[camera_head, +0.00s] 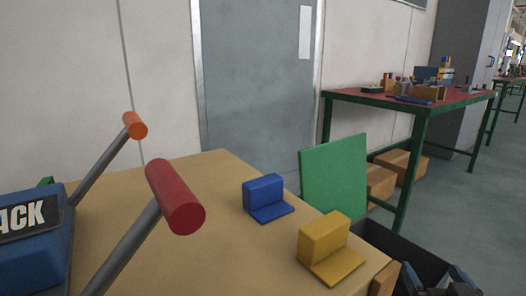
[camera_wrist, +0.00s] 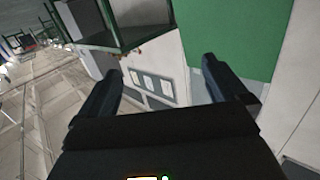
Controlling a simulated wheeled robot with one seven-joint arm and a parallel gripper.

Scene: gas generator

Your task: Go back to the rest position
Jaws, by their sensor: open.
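My gripper shows in the wrist view (camera_wrist: 165,85) with its two dark fingers spread wide and nothing between them. In the head view, dark parts that look like my arm (camera_head: 448,284) show at the bottom right corner, beside the table and apart from the things on it. The fingertips cannot be made out there. The wrist view is tilted and shows a green panel, a pale surface and the grey floor beyond the fingers.
A tan table (camera_head: 130,240) holds a blue block (camera_head: 264,194), a yellow block (camera_head: 325,240) and a blue box (camera_head: 30,250). Levers with red (camera_head: 175,197) and orange (camera_head: 135,125) handles rise at left. A green panel (camera_head: 334,177) stands behind. A red-topped bench (camera_head: 400,97) is farther back.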

